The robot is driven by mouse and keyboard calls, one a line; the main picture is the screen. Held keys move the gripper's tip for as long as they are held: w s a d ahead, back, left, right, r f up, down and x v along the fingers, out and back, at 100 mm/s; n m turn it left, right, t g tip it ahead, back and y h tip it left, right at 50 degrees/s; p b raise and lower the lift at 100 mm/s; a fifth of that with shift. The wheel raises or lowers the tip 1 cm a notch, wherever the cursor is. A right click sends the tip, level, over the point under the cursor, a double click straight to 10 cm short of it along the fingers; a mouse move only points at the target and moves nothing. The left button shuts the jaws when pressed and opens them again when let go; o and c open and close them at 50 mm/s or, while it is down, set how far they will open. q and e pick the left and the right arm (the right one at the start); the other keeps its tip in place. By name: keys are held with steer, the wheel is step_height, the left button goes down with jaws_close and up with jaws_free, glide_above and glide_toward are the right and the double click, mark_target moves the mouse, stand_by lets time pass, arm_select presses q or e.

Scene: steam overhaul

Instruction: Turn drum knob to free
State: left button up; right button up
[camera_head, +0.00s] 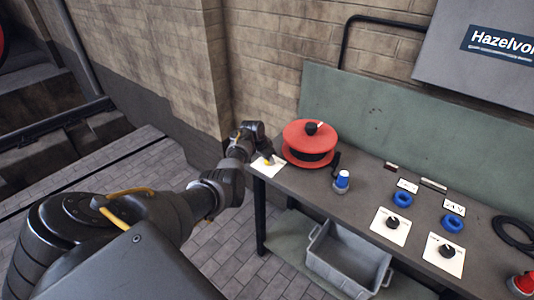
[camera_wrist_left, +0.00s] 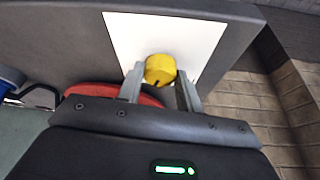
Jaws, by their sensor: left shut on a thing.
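A yellow knob (camera_head: 267,161) stands on a white card (camera_head: 262,171) at the left end of the grey workbench. The wrist view shows the yellow knob (camera_wrist_left: 160,69) on its white card (camera_wrist_left: 200,32), between the fingers of my left gripper (camera_wrist_left: 159,83), which is shut on it. A dark mark shows on the knob's near edge. The lettering on the card cannot be read. My right gripper is not in view.
A blue-capped object (camera_head: 342,180) stands right of the drum. Two blue rings (camera_head: 402,199), black knobs on white cards (camera_head: 390,226) and a black cable loop (camera_head: 515,235) lie further right. A grey crate (camera_head: 345,262) sits below the bench. A green panel rises behind it.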

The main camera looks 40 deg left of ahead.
arm_select(q)
steer(key=n+p, duration=0.1)
steer(key=n, duration=0.1)
steer(key=n+y, duration=0.1)
steer(key=shift+w+d+r+n+p, duration=0.1)
steer(key=shift+d+r+n+p, duration=0.1)
steer(key=shift+n+p, duration=0.2)
steer(key=shift+n+y, duration=0.6)
steer(key=shift+n, duration=0.4)
steer(key=shift+d+f+n+y, duration=0.15)
steer(key=shift+n+y, duration=0.15)
steer(key=shift+n, duration=0.5)
steer(key=n+g, duration=0.1)
steer(key=n, duration=0.1)
steer(key=shift+w+n+y, duration=0.1)
steer(key=shift+n+y, duration=0.2)
steer(key=shift+y, duration=0.1)
steer(key=shift+w+n+g+y+b, duration=0.1)
steer(key=shift+n+g+y+b, duration=0.3)
steer(key=shift+n+b, duration=0.8)
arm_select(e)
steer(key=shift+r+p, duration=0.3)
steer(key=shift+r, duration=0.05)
arm_select(q)
steer(key=shift+n, duration=0.6)
steer(key=o, duration=1)
